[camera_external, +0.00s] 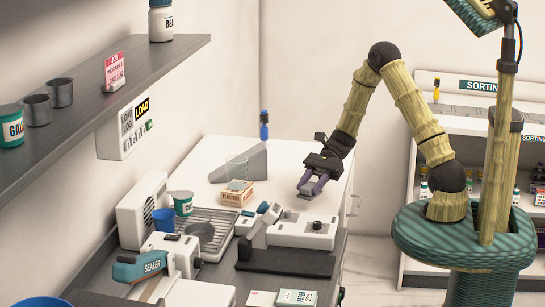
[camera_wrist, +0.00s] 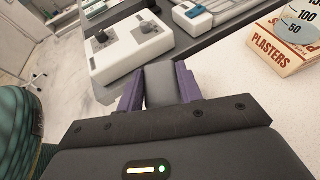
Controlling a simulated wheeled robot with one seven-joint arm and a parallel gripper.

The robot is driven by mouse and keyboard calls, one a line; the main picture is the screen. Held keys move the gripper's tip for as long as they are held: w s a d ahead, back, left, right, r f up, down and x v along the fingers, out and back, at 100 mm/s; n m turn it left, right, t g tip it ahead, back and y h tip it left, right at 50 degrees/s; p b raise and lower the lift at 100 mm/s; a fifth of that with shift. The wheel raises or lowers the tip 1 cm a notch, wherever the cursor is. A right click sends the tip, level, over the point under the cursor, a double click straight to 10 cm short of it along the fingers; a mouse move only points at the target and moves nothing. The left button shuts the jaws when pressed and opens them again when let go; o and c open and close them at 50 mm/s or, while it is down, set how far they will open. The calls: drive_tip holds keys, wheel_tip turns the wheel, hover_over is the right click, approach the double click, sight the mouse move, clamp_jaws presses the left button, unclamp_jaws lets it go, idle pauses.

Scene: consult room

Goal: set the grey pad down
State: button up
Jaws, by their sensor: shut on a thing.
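My gripper (camera_external: 313,186) has purple fingers and is at the right part of the white counter top (camera_external: 221,178). In the wrist view my gripper (camera_wrist: 160,88) is shut on the grey pad (camera_wrist: 160,84), which sits between the two fingers. The pad (camera_external: 306,194) shows only as a small grey piece at the fingertips in the external view. It appears close over the counter's front area; I cannot tell whether it touches the surface.
A white device with a black knob (camera_external: 292,232) stands just in front of my gripper. A plasters box (camera_external: 237,193) with a clear beaker on it and a grey wedge (camera_external: 238,162) stand to the left. Bare white counter lies between the box and my gripper.

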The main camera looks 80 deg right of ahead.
sight(310, 209)
drive_tip(key=shift+f, duration=0.4)
drive_tip(key=shift+f, duration=1.85)
drive_tip(key=o, duration=1)
drive_tip(key=shift+f, duration=0.1)
drive_tip(key=v, duration=1.2)
drive_tip(key=shift+s+b, duration=0.1)
drive_tip(key=shift+b, duration=0.2)
